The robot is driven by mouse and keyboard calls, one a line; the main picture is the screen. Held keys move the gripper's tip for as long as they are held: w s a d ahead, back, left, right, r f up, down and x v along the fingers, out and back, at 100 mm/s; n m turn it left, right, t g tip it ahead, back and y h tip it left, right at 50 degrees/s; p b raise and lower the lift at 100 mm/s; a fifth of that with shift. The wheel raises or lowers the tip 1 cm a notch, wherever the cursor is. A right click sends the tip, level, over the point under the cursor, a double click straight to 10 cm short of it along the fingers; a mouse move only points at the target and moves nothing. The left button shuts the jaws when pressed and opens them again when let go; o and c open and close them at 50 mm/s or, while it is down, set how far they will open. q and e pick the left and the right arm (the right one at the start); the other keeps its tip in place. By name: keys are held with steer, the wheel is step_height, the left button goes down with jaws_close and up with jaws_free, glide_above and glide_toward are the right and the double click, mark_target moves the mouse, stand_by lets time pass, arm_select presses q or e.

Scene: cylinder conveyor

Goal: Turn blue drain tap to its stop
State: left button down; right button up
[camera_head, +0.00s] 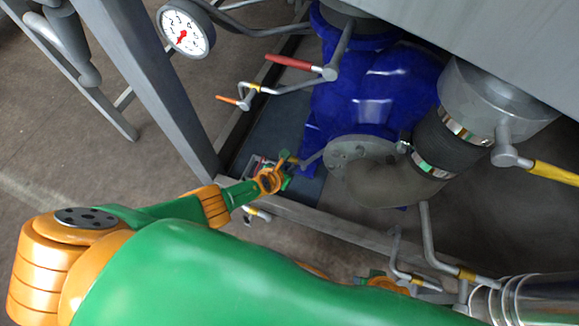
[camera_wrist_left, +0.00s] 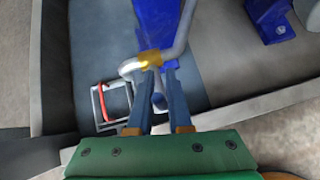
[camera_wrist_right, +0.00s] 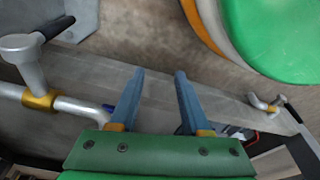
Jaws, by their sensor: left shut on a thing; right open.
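A small blue piece (camera_wrist_left: 158,99), which looks like the drain tap's handle, shows between the fingers of my left gripper (camera_wrist_left: 160,71) in the left wrist view. These fingers are close together and shut on it, just below a grey pipe with a yellow collar (camera_wrist_left: 150,59). In the head view my left gripper (camera_head: 285,175) reaches the low pipe end beside the big blue pump; the tap is too small and covered to make out there. My right gripper (camera_wrist_right: 160,74) is open and empty in the right wrist view. The angle of the tap is hard to tell.
The blue pump (camera_head: 365,95) and its grey flange (camera_head: 352,154) stand close to the left gripper. A red-handled lever (camera_head: 290,62), a gauge (camera_head: 186,28) and a yellow-handled lever (camera_head: 555,173) surround it. A grey frame beam (camera_head: 325,228) runs in front. Floor is free at left.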

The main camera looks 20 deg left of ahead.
arm_select(q)
steer(key=shift+d, duration=0.15)
steer(key=c, duration=0.8)
jaws_free()
steer(key=shift+c, duration=0.2)
arm_select(e)
steer(key=shift+r, duration=0.1)
arm_select(q)
steer(key=p+v, duration=0.7)
arm_select(e)
steer(key=s+d, duration=0.4)
steer(key=s, duration=0.2)
steer(key=shift+s+d+f+h, duration=0.35)
steer(key=shift+d+h, duration=0.05)
